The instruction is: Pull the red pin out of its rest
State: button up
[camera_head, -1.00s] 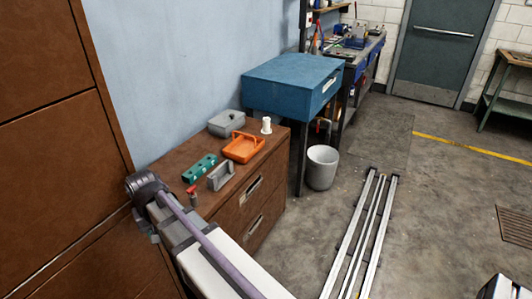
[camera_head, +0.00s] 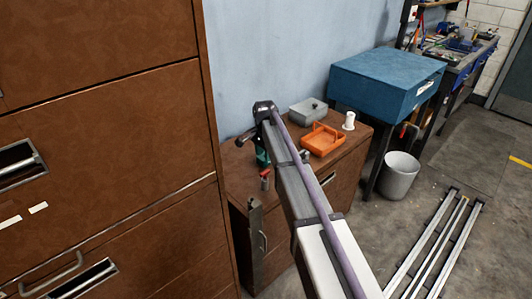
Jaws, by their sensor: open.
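The red pin (camera_head: 265,172) stands upright on the brown cabinet top, close to its front left edge. Its red head shows above a small grey part, which may be its rest; I cannot see how deep it sits. My arm comes in from the lower right and passes just right of the pin, without visible contact. The arm's dark end lies above and behind the pin. I cannot make out my gripper's fingers in this view.
A green block (camera_head: 262,154) is partly hidden by my arm. An orange tray (camera_head: 322,139), a grey container (camera_head: 308,111) and a white spool (camera_head: 349,121) stand farther back on the cabinet (camera_head: 350,150). A tall brown cabinet (camera_head: 100,130) closes off the left.

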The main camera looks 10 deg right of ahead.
aim_at(265, 172)
notch_tip(265, 172, down, 9)
jog(key=b, duration=0.8)
jog(key=shift+r, duration=0.1)
grip_shut()
